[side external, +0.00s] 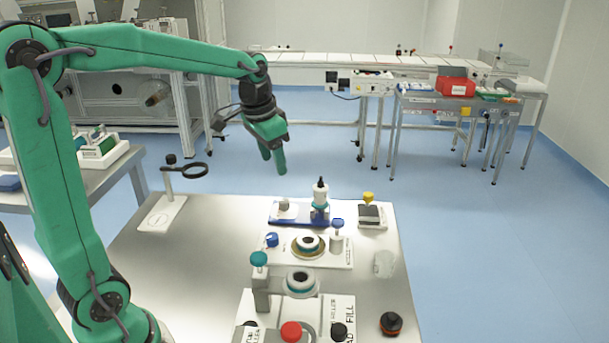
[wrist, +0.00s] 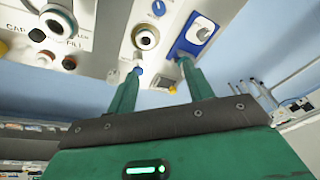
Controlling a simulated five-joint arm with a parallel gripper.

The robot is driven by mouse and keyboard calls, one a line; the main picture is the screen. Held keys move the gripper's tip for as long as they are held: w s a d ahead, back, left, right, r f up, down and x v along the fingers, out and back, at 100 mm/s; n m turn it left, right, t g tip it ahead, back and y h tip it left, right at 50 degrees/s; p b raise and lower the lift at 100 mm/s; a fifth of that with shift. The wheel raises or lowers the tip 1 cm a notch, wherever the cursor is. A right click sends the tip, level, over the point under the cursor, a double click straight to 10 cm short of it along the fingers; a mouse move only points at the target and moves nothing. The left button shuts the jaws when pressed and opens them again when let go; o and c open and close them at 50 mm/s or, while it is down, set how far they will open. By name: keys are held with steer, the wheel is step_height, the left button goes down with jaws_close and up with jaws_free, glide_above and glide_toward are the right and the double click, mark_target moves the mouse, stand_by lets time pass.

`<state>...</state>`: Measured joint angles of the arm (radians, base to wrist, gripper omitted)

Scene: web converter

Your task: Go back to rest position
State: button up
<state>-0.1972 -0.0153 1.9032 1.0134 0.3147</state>
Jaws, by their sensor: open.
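My gripper (side external: 274,162) hangs at the end of my green arm in the side view, pointing down. It is above and behind the far edge of the work table (side external: 215,240), clear of everything on it. In the wrist view my gripper (wrist: 158,80) shows two green fingers spread apart, with nothing held between them.
The table holds a ring stand (side external: 185,170), a blue-based fixture (side external: 298,218), a white plate with a ring (side external: 308,246), a yellow-knobbed block (side external: 370,214), a clear cup (side external: 384,263), a black-orange knob (side external: 391,323) and a red button (side external: 291,332). A side bench (side external: 95,178) stands left.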

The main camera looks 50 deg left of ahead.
steer(key=s+d+t, duration=0.1)
steer(key=s+d, duration=0.1)
steer(key=s, duration=0.3)
steer(key=s+d+n+t, duration=0.1)
steer(key=s+d, duration=0.2)
steer(key=s, duration=0.3)
steer(key=s+d, duration=0.3)
steer(key=s, duration=0.3)
steer(key=shift+f+t+h, duration=0.3)
steer(key=shift+f+t, duration=0.1)
steer(key=shift+s, duration=0.1)
stand_by(0.5)
